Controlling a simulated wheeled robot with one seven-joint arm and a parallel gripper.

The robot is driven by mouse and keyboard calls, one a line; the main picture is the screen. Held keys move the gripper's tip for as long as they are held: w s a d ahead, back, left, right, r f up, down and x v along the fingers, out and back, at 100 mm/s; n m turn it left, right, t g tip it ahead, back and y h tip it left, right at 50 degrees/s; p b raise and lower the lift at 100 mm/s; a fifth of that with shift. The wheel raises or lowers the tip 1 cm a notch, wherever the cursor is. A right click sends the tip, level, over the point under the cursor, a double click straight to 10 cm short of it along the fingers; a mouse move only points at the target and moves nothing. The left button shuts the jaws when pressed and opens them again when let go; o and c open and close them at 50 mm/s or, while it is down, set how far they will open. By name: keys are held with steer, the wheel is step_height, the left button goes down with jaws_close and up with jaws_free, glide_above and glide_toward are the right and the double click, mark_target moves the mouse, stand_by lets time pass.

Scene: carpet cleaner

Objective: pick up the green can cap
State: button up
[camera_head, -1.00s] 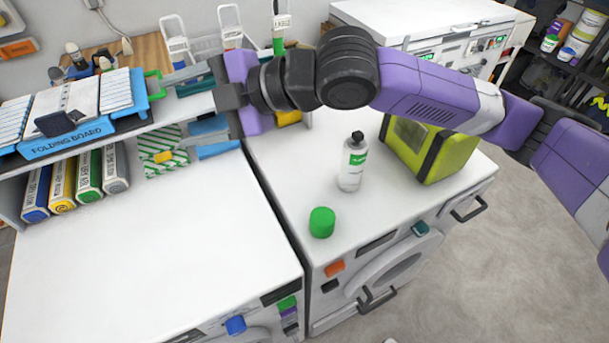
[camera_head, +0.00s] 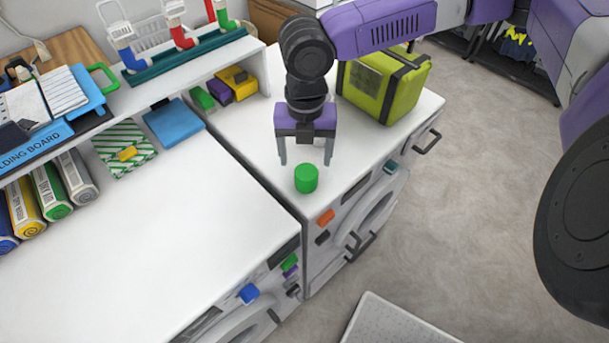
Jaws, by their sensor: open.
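The green can cap (camera_head: 306,178) stands on the white top of the right-hand washing machine (camera_head: 262,135), near its front left corner. My gripper (camera_head: 306,162) points down just behind and above the cap. Its two grey fingers are spread apart, one on each side of the cap's width, with nothing between them that I can see. I cannot tell whether the fingertips are level with the cap. The white spray can seen earlier is not visible; my arm covers that area.
A lime-green box (camera_head: 385,85) stands behind right of my gripper. The left machine's white top (camera_head: 150,240) is mostly clear. A light panel (camera_head: 390,322) lies low at the front.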

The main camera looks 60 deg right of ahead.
mark_target(306, 171)
steer(key=shift+d+f+p, duration=0.1)
steer(key=shift+f+p, duration=0.6)
steer(key=shift+f, duration=2.75)
steer(key=shift+s, duration=0.1)
steer(key=c, duration=1.4)
steer(key=shift+c, duration=0.2)
steer(key=shift+r, duration=0.1)
step_height(306, 171, up, 20)
steer(key=b, duration=0.1)
